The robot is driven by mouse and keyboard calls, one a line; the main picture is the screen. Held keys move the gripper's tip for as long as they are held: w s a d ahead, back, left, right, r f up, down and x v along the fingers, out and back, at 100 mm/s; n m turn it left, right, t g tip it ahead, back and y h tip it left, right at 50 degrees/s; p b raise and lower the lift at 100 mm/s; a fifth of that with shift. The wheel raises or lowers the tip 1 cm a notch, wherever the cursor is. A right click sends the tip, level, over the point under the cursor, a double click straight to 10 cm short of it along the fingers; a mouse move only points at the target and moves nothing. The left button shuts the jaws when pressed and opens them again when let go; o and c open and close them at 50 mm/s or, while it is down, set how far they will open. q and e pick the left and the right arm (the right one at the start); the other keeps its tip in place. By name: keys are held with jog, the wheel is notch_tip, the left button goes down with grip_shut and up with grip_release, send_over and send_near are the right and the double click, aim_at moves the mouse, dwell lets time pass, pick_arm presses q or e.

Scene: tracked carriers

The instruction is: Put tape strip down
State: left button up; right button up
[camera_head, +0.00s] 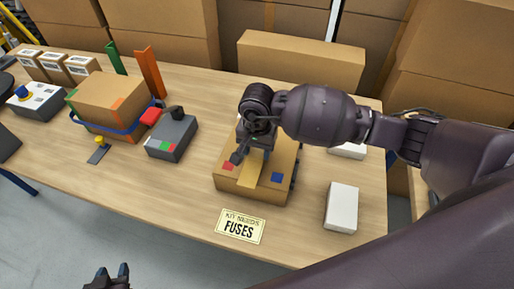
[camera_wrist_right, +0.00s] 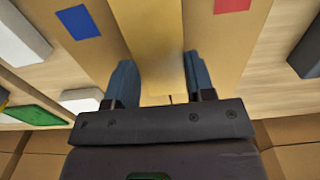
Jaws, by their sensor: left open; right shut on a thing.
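A yellow-tan tape strip (camera_head: 251,176) runs down the top and over the near edge of a cardboard box (camera_head: 224,184). The strip also shows in the right wrist view (camera_wrist_right: 153,42), running in between the two fingers. My right gripper (camera_head: 252,154) is over the top of this box, shut on the tape strip; the wrist view shows its blue-grey fingers (camera_wrist_right: 161,84) on either side of it. The strip's far end is hidden by the gripper. My left gripper (camera_head: 108,275) is open and empty at the bottom edge of the head view, in front of the table.
The box bears a red square (camera_head: 227,166) and a blue square (camera_head: 277,177) beside the strip. A FUSES card (camera_head: 240,226) and white box (camera_head: 341,207) lie nearby. A grey device (camera_head: 171,139) and strapped carton (camera_head: 108,100) stand left. Bare table (camera_head: 165,190) lies between.

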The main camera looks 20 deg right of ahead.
aim_at(257, 154)
jog(key=shift+f+b, duration=0.45)
jog(key=o, duration=0.9)
jog(key=shift+r, duration=0.1)
jog(key=shift+r+p, duration=0.4)
jog(key=shift+p, duration=0.15)
jog(key=shift+r+b, duration=0.5)
jog(key=shift+r, duration=5.7)
